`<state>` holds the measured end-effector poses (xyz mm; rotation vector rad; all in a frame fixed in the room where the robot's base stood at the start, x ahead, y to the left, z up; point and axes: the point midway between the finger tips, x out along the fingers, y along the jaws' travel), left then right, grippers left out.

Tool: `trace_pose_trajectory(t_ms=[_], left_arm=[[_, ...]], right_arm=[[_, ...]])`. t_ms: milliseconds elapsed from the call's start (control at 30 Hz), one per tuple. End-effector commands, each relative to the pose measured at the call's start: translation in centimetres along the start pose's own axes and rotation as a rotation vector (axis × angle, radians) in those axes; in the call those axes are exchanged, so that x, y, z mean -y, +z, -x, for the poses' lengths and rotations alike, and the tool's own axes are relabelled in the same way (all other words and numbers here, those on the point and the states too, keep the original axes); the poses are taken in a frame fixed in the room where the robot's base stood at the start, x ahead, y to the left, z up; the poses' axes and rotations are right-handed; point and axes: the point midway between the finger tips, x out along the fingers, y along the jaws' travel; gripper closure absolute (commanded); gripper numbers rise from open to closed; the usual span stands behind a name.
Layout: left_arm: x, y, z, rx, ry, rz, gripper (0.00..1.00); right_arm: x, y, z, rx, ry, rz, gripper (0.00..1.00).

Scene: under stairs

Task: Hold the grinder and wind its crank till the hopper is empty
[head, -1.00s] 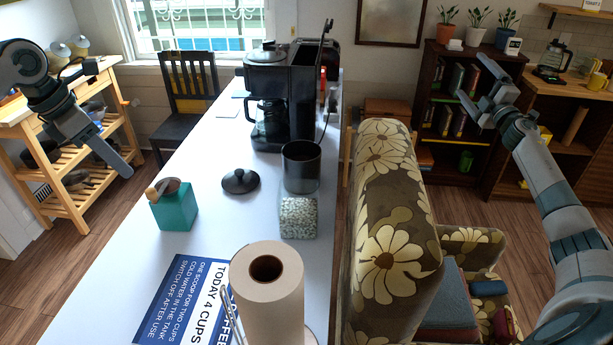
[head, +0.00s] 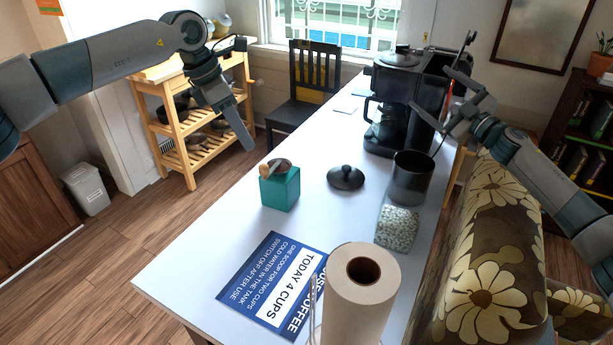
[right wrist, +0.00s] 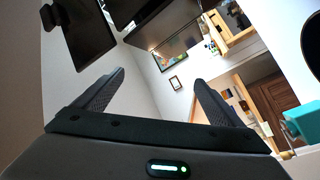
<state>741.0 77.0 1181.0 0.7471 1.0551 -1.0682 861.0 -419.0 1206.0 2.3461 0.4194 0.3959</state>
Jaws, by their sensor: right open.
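The grinder (head: 280,190) is a teal box with a brown bowl-like top and a wooden crank knob. It stands upright near the left edge of the white table, and part of it shows at the right edge of the right wrist view (right wrist: 304,122). What its hopper holds cannot be made out. My left gripper (head: 243,138) hangs above and left of the grinder, apart from it; its fingers are seen edge-on. My right gripper (head: 434,92) is open and empty in front of the coffee maker, well away from the grinder; its two spread fingers show in the right wrist view (right wrist: 160,85).
A coffee maker (head: 395,85), a dark canister (head: 411,180), a clear jar of pale beans (head: 397,228) and a black lid (head: 346,178) stand right of the grinder. A paper roll (head: 361,300) and blue sign (head: 275,283) are nearer. A flowered armchair (head: 485,235) flanks the table.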

Motion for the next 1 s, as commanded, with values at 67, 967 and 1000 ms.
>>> trace_pose_trajectory(t_ms=[67, 967, 1000], left_arm=[[0.0, 0.0, 0.0, 0.000, 0.000, 0.000, 0.69], [0.0, 0.0, 0.0, 0.000, 0.000, 0.000, 0.69], [0.0, 0.0, 0.0, 0.000, 0.000, 0.000, 0.69]], right_arm=[[2.3, -2.5, -2.1, -0.036, -0.053, -0.051, 0.09], [29.0, -16.9, -7.8, 0.050, -0.705, -0.533, 0.09], [30.8, -16.0, -7.4, 0.084, -0.727, -0.558, 0.09]])
